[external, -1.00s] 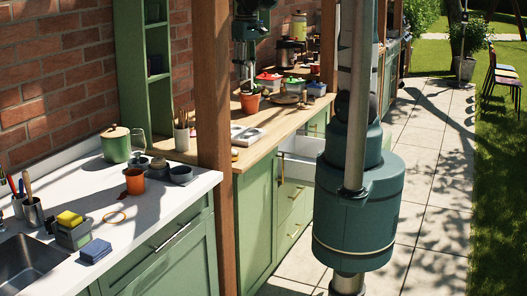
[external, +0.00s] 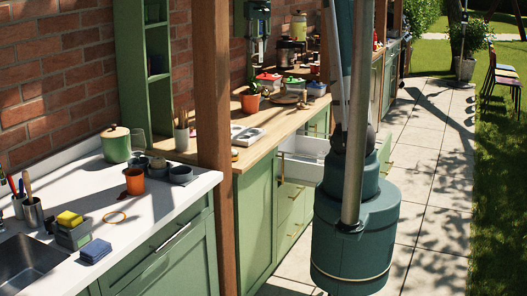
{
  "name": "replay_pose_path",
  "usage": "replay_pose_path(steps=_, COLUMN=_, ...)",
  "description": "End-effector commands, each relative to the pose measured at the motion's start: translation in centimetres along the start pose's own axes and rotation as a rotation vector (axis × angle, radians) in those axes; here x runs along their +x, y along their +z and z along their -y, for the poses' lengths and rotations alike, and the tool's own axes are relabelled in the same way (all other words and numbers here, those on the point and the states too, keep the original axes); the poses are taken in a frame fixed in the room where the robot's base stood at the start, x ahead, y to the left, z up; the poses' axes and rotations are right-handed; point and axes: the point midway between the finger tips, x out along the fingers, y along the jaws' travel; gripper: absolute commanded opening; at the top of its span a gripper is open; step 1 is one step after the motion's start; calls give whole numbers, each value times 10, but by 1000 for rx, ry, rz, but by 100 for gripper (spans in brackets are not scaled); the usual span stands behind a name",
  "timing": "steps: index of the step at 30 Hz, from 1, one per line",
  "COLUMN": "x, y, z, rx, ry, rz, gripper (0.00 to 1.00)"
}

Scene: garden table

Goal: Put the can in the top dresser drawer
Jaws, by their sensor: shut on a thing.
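My gripper (external: 256,66) is small and far off in the external view, above the wooden counter near the brick wall. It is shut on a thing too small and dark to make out. I cannot make out the can for certain. The top dresser drawer (external: 303,147) seems to be the white-walled one that stands pulled out from the green cabinet under the wooden counter. My own column hides part of its right side, and its inside shows only partly.
The wooden counter (external: 222,147) holds a potted plant (external: 250,104), red, green and blue lidded containers, a utensil holder (external: 182,139) and a white tray (external: 246,133). A wooden post (external: 212,100) stands in front. Paving (external: 425,180) to the right is clear.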

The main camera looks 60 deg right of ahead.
Motion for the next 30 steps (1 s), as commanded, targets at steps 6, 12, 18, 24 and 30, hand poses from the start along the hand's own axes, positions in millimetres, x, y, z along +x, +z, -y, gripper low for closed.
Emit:
replay_pose_path(steps=6, x=31, y=-19, z=-39, rx=-12, ry=0, rz=0, gripper=15)
replay_pose_path(steps=12, x=76, y=-34, z=-81, rx=-60, ry=0, rz=0, gripper=15)
replay_pose_path(steps=18, x=132, y=-44, z=-133, rx=-121, ry=0, rz=0, gripper=15)
replay_pose_path(steps=24, x=188, y=-49, z=-186, rx=-182, ry=0, rz=0, gripper=15)
replay_pose_path(steps=30, x=245, y=-48, z=-238, rx=-242, ry=0, rz=0, gripper=15)
